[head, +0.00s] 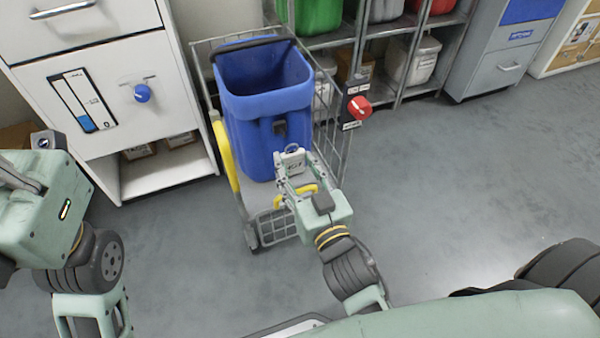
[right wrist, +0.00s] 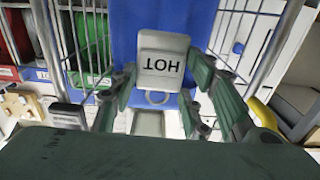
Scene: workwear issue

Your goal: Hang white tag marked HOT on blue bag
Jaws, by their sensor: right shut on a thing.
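The blue bag (head: 265,105) stands open-topped in a wire cart, with a dark handle across its top and a small dark fitting (head: 280,127) on its front. My right gripper (head: 292,172) is shut on the white tag (head: 293,158) and holds it up in front of the bag's lower front. I cannot tell whether tag and bag touch. My left gripper is out of view.
The wire cart (head: 340,150) surrounds the bag, with a yellow part on its left. A red knob (head: 359,107) is beside its right side. A white cabinet (head: 110,90) stands left, with a blue knob (head: 142,93). Shelves with bins stand behind. The floor (head: 450,170) to the right is clear.

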